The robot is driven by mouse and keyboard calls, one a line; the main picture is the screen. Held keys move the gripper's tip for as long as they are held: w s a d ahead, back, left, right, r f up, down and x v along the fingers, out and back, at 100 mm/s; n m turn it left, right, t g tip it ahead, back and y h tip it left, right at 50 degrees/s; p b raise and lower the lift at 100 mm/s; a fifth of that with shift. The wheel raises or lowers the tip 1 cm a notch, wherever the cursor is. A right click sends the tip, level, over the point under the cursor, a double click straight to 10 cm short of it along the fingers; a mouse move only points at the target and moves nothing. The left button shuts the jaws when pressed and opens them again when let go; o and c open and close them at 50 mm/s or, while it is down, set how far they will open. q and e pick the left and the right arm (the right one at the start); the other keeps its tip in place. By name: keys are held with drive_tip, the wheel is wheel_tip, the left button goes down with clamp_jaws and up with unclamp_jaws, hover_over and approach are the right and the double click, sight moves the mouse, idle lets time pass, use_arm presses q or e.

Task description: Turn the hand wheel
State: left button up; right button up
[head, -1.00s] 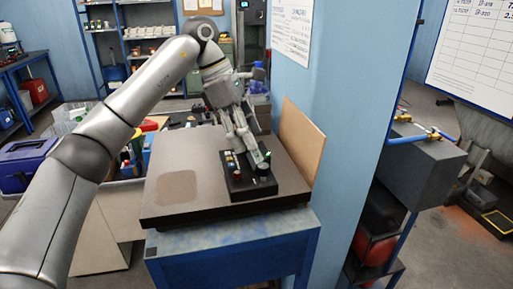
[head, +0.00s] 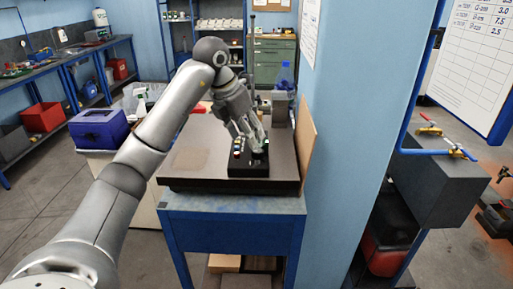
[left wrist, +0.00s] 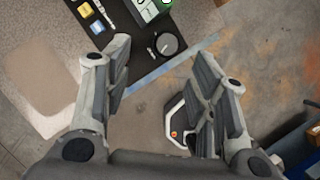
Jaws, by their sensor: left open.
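A black control box (head: 249,171) with small coloured buttons sits on the dark bench top. In the left wrist view, the box (left wrist: 138,35) carries a round dark knob (left wrist: 167,43) with a pale mark. It is the only wheel-like part that I can make out. My left gripper (head: 256,138) is over the box in the head view and hides part of it. In the left wrist view, my left gripper (left wrist: 163,60) is open and empty, with the knob between its fingertips in the picture. Contact cannot be told. My right gripper is not in view.
The bench top (head: 190,178) is bare left of the box. A brown board (head: 306,148) stands upright at its right edge, beside a blue wall (head: 343,150).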

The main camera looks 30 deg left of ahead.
sight(257, 151)
use_arm(q)
drive_tip(key=x, duration=0.2)
drive_tip(key=d+p+x, duration=0.1)
drive_tip(key=x, duration=0.2)
drive_tip(key=shift+w+f, duration=0.1)
drive_tip(key=shift+f, duration=0.05)
drive_tip(key=shift+w+f, duration=0.2)
drive_tip(key=shift+f, duration=0.35)
drive_tip(key=c, duration=1)
drive_tip(key=shift+a+m, duration=0.15)
drive_tip(key=shift+m, duration=0.25)
drive_tip(key=shift+m+h, duration=0.3)
drive_tip(key=shift+m, duration=0.2)
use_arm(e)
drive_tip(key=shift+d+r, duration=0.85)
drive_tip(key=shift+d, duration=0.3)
use_arm(q)
drive_tip(key=o, duration=1)
